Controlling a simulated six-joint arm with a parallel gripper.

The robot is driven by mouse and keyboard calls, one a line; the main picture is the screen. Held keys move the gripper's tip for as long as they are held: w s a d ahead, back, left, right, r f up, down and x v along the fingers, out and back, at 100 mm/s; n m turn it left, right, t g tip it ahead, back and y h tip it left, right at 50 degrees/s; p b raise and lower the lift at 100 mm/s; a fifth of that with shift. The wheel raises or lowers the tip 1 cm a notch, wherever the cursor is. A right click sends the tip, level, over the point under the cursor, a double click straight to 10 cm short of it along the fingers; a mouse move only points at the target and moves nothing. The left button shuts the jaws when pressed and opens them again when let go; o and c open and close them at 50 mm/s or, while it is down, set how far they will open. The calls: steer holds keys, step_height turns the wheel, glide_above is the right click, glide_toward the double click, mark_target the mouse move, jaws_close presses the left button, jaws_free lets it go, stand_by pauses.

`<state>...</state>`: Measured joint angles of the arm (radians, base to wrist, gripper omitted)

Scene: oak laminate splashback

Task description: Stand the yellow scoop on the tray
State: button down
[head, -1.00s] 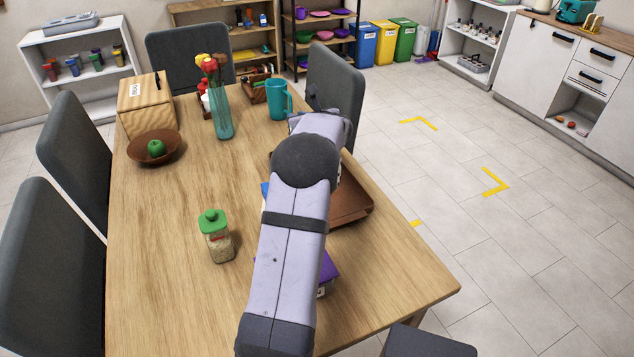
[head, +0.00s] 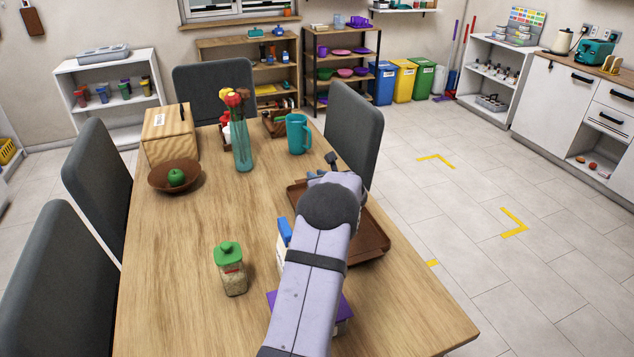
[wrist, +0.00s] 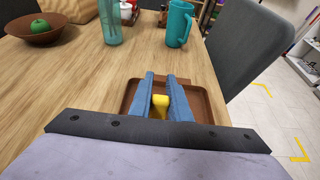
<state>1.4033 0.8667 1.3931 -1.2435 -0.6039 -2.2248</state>
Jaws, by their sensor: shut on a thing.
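The yellow scoop (wrist: 160,105) shows as a small yellow piece between the two blue fingers of my gripper (wrist: 164,88) in the wrist view. My gripper is shut on it. The rest of the scoop is hidden by the fingers and the gripper body. The brown tray (wrist: 198,107) lies beyond and below the fingers. In the head view the tray (head: 372,238) is on the right side of the table, partly hidden by my arm. The scoop is not visible there. I cannot tell whether the scoop touches the tray.
A green-lidded jar (head: 230,270) stands left of my arm. A purple item (head: 341,312) and a blue-and-white carton (head: 284,235) are partly behind the arm. A teal pitcher (head: 297,134), flower vase (head: 240,140) and brown bowl (head: 175,178) stand farther back. The table's left-middle is clear.

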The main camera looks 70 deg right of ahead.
steer(key=shift+f, duration=1.3)
steer(key=c, duration=1.7)
jaws_free()
steer(key=shift+r, duration=0.1)
steer(key=shift+o, duration=0.2)
steer(key=shift+r, duration=0.1)
steer(key=b+v, duration=0.2)
steer(key=v, duration=1)
steer(key=shift+r, duration=0.1)
